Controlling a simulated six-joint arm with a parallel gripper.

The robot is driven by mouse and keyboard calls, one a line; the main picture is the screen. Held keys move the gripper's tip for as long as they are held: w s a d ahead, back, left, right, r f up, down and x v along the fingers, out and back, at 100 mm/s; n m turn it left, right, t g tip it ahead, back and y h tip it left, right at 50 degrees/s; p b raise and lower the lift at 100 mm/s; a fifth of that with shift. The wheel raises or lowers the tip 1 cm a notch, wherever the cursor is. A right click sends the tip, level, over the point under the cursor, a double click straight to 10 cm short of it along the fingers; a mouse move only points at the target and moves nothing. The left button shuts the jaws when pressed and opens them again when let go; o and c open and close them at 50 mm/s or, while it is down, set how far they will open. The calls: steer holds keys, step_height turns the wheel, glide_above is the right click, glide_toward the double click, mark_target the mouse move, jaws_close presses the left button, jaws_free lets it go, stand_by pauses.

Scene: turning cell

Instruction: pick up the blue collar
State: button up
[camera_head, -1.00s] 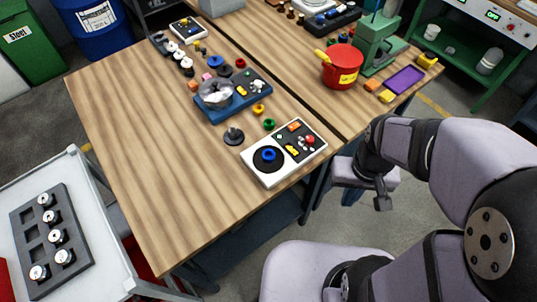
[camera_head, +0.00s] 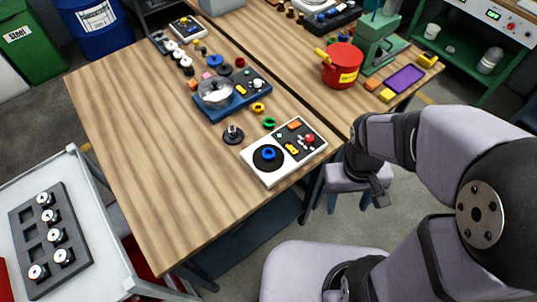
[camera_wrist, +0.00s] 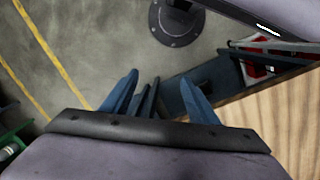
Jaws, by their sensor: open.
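A blue collar (camera_head: 268,154) sits on the round black disc of a white device (camera_head: 262,176) at the table's near edge. Another blue round piece (camera_head: 215,61) stands farther back, behind a blue machine with a clear dome (camera_head: 216,92); I cannot tell from its shape whether it is also a collar. My gripper (camera_head: 379,194) hangs beyond the table's near edge, right of the white device and apart from it. In the wrist view, my gripper (camera_wrist: 160,97) has its blue fingers spread, with nothing between them. No blue collar shows in the wrist view.
Yellow (camera_head: 258,108) and green (camera_head: 269,123) rings and a dark disc with a post (camera_head: 233,134) lie near the white device. A red pot (camera_head: 342,66) stands farther back right. The table's left front is clear.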

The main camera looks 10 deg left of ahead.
mark_target(266, 159)
steer(key=w+a+f+n+t+h+b, duration=0.1)
steer(key=w+f+n+t+h+b, duration=0.35)
steer(key=n+h, duration=0.8)
steer(key=w+a+f+n+t+y, duration=0.1)
steer(key=a+n+t+y, duration=0.2)
steer(key=a+n, duration=0.3)
steer(key=w+a+f+n+t+y+b, duration=0.1)
steer(key=w+a+f+n+t+y, duration=0.1)
steer(key=a+n+t+y, duration=0.2)
steer(key=w+a+f+n+t+y+b, duration=0.1)
steer(key=a+n+t+y, duration=0.2)
steer(key=a+n, duration=0.6)
steer(key=shift+w+a+f+t+y, duration=0.15)
steer(key=shift+a+t+y, duration=0.1)
steer(key=shift+a+t, duration=1.1)
steer(key=shift+g, duration=0.5)
steer(key=shift+r+p+x, duration=0.15)
steer(key=shift+p+x, duration=0.65)
steer(key=shift+x, duration=0.65)
steer(key=shift+r+p+x, duration=0.1)
steer(key=shift+p+x, duration=0.7)
steer(key=shift+x, duration=1.45)
steer(key=shift+a+f, duration=0.1)
steer(key=shift+a, duration=0.05)
steer(key=c, duration=1.2)
